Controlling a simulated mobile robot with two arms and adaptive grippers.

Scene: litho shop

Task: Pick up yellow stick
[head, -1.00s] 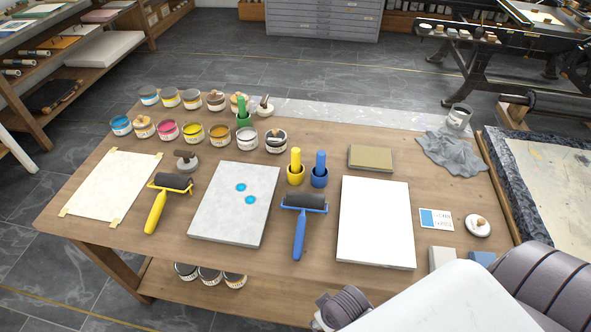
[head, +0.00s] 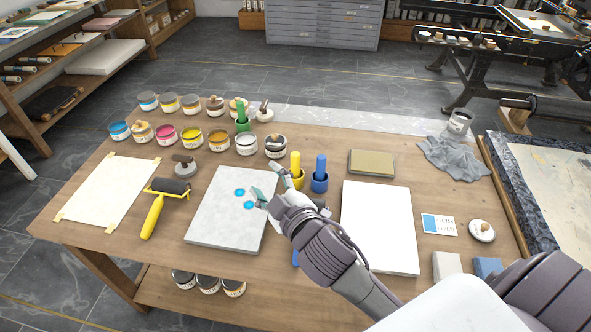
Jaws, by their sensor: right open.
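The yellow stick (head: 295,162) stands upright in a small yellow cup (head: 299,180) near the middle of the table. My right gripper (head: 266,183) is open and empty, its fingertips just left of the yellow cup and above the far right part of the grey stone slab (head: 228,221). I cannot tell whether a finger touches the cup. A blue stick (head: 320,166) in a blue cup (head: 319,184) stands close on the right, and a green stick (head: 242,113) in a green cup stands farther back. My left gripper is not in view.
My right arm hides most of the blue roller. A yellow-handled roller (head: 156,210) lies left of the slab. Several ink tins, such as the grey one (head: 246,145), stand behind. A white slab (head: 380,228) lies on the right of the wooden table (head: 320,291).

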